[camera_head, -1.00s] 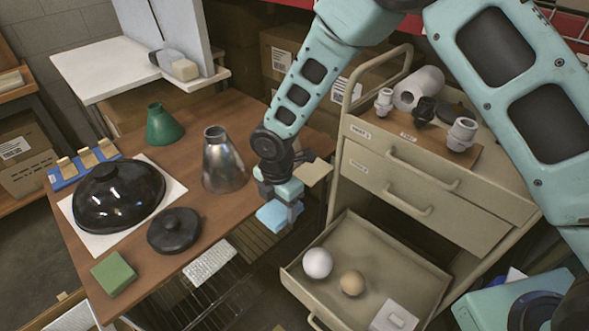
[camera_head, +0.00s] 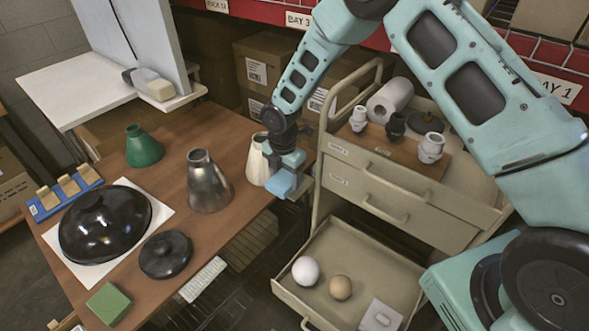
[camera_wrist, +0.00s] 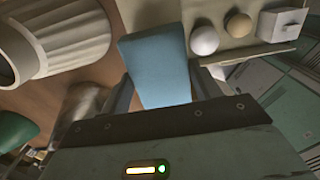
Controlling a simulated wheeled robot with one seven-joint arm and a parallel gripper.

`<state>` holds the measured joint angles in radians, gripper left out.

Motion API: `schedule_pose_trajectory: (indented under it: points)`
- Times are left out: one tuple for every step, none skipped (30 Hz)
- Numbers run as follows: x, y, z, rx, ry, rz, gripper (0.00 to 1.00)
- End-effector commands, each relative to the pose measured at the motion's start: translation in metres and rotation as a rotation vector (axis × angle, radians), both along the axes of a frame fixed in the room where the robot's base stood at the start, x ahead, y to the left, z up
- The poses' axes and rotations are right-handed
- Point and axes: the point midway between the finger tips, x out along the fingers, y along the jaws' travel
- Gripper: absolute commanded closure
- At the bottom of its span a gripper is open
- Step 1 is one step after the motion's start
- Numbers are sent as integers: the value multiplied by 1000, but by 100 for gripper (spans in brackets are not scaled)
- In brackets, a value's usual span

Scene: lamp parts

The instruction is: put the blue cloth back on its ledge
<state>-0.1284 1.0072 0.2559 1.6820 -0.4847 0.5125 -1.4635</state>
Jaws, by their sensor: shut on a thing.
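My gripper (camera_head: 285,176) is shut on the blue cloth (camera_head: 281,184), a small pale blue block-like piece, near the right edge of the brown table. In the wrist view the cloth (camera_wrist: 158,65) stands out between the fingers, with its far end free. The cloth appears held above the table edge, but whether it touches anything there is unclear. A white ledge (camera_head: 184,101) juts from the upright white panel at the back left, with a pale bottle-like thing (camera_head: 155,87) on it. Which ledge belongs to the cloth is not marked.
A cream fluted shade (camera_head: 257,160) stands close left of my gripper, and a metal shade (camera_head: 208,182) further left. A cart with an open drawer (camera_head: 350,310) holding two balls stands to the right. Its top bears several fittings.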

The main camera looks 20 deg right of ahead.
Motion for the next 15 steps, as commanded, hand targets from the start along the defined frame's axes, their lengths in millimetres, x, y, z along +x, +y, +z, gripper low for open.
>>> schedule_pose_trajectory:
  points:
    - [6,-9,3,1,0,-5,62]
    - [9,-13,3,1,1,-3,62]
    - [12,-18,2,1,1,-3,62]
    - [14,-21,2,1,1,-3,62]
    - [16,-23,2,1,1,-1,62]
    - [18,-25,1,1,0,0,62]
    - [18,-27,1,1,0,0,62]
    - [19,-28,1,1,-1,0,62]
    - [21,-31,1,1,-1,-1,62]
    - [23,-34,1,0,0,-2,62]
    - [25,-38,2,0,0,-2,62]
    - [27,-41,-1,1,2,-1,62]
    - [25,-39,-7,0,5,2,62]
    - [25,-38,-12,0,6,2,62]
    - [25,-38,-18,0,4,2,62]
